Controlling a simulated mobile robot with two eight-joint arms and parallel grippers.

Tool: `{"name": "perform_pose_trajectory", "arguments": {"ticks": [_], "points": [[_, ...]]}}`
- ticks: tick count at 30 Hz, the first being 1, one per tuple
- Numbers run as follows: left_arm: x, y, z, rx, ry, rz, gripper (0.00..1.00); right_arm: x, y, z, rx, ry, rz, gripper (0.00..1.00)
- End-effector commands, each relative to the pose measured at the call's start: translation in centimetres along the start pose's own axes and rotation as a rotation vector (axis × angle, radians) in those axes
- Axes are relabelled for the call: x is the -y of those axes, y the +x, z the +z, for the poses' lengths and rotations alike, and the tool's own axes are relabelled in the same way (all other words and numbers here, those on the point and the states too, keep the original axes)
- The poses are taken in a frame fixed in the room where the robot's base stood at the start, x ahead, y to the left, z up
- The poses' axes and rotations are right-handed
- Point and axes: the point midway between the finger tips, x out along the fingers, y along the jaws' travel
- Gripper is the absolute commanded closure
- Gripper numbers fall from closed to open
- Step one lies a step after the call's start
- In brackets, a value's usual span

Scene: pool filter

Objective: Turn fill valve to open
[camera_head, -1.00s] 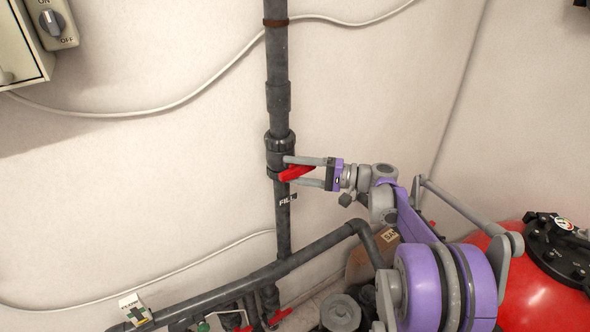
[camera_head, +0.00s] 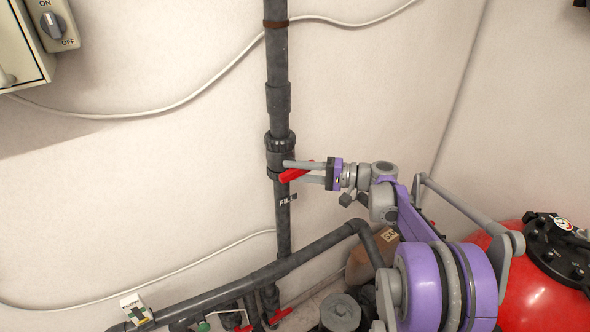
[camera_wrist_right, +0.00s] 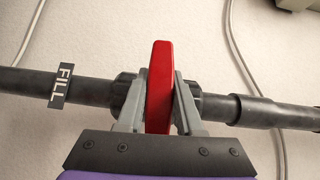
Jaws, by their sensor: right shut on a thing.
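The fill valve (camera_head: 278,150) is a dark fitting on a vertical grey pipe against the wall. Its red handle (camera_head: 288,177) sticks out at the front of the fitting, tilted up to the right. My right gripper (camera_head: 300,171) reaches in from the right and is shut on the handle. In the right wrist view the red handle (camera_wrist_right: 159,88) stands between the two grey fingers of my right gripper (camera_wrist_right: 160,100). A FILL label (camera_wrist_right: 62,85) is on the pipe beside the valve. My left gripper is not in view.
A grey ON/OFF switch (camera_head: 52,25) is on the wall at upper left. A red tank (camera_head: 540,290) stands at lower right. Lower pipes (camera_head: 240,288) with red handles run along the bottom.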

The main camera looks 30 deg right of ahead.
Motion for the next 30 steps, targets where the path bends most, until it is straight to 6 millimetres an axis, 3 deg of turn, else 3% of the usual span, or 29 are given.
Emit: {"name": "perform_pose_trajectory", "arguments": {"ticks": [18,30], "points": [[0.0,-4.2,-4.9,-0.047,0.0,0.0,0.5,0.3,0.0,-0.1,0.0,-0.365,0.36,1.0],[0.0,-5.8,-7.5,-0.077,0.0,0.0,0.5,-0.1,0.0,-0.2,0.0,-0.634,0.629,1.0]]}}
